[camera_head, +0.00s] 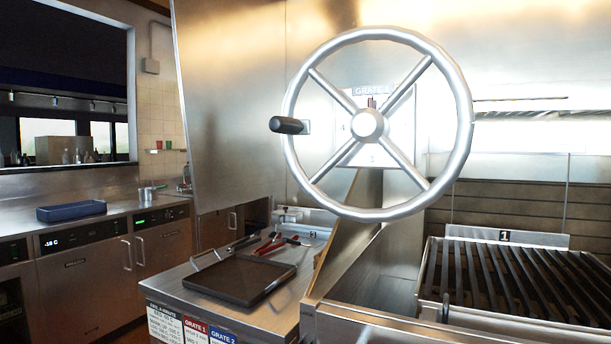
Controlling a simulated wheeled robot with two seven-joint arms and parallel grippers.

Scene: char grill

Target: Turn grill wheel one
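The grill wheel (459,146) is a large silver ring with several spokes and a round hub (369,124), upright on the steel panel at the centre right. Its black handle knob (287,125) sticks out at the left side of the rim. Behind the spokes is a white plate with a "GRATE" label (371,91); part of it is hidden by the wheel. The grill grate (520,280) with dark bars lies at the lower right, with a tag marked 1 (504,236). Neither gripper is in view.
A black tray (240,279) lies on the steel counter left of the grill, with red-handled tools (270,246) behind it. A blue tray (71,210) sits on the far left counter. The space in front of the wheel looks clear.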

